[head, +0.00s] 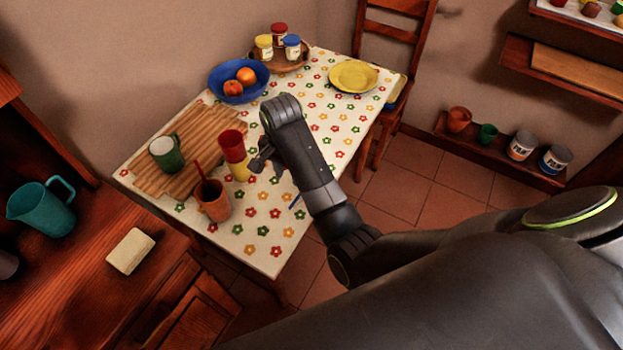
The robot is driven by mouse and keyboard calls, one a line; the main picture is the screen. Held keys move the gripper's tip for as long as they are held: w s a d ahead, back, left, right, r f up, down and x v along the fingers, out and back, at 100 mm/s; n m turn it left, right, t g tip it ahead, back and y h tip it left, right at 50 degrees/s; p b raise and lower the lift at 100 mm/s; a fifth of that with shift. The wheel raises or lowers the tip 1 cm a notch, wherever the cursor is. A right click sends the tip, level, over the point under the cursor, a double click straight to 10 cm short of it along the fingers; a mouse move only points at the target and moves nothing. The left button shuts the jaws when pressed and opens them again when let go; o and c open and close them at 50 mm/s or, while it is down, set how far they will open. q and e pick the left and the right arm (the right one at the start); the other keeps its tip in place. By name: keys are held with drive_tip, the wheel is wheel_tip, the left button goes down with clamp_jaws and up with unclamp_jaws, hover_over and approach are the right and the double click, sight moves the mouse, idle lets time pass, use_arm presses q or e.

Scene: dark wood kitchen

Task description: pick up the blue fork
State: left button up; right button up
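A thin blue piece, seemingly part of the blue fork (294,201), shows on the flowered tablecloth (262,236) near the table's right edge, just left of my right forearm. The rest of it seems hidden behind the arm. My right gripper (266,165) hangs over the middle of the table, up and left of the blue piece and apart from it. Its dark fingers look spread, with nothing visible between them. It is close to the red and yellow cups (232,146) in this view. My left gripper is not in view.
A brown pot (214,202) with a red utensil, a green mug (167,153) on a striped board (189,125), a blue fruit bowl (237,97) and a yellow plate (353,76) stand on the table. A chair (396,40) is behind. The near table corner is clear.

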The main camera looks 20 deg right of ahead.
drive_tip(key=p, duration=0.1)
hover_over(293, 204)
drive_tip(key=f, duration=0.7)
drive_tip(key=shift+a, duration=0.2)
drive_tip(key=shift+f, duration=1.15)
drive_tip(key=shift+d+f+p, duration=0.2)
drive_tip(key=shift+f+p, duration=0.15)
drive_tip(key=shift+f, duration=1.8)
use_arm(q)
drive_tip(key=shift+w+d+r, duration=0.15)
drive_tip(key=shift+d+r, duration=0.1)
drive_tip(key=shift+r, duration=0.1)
use_arm(e)
drive_tip(key=shift+c, duration=0.4)
clamp_jaws()
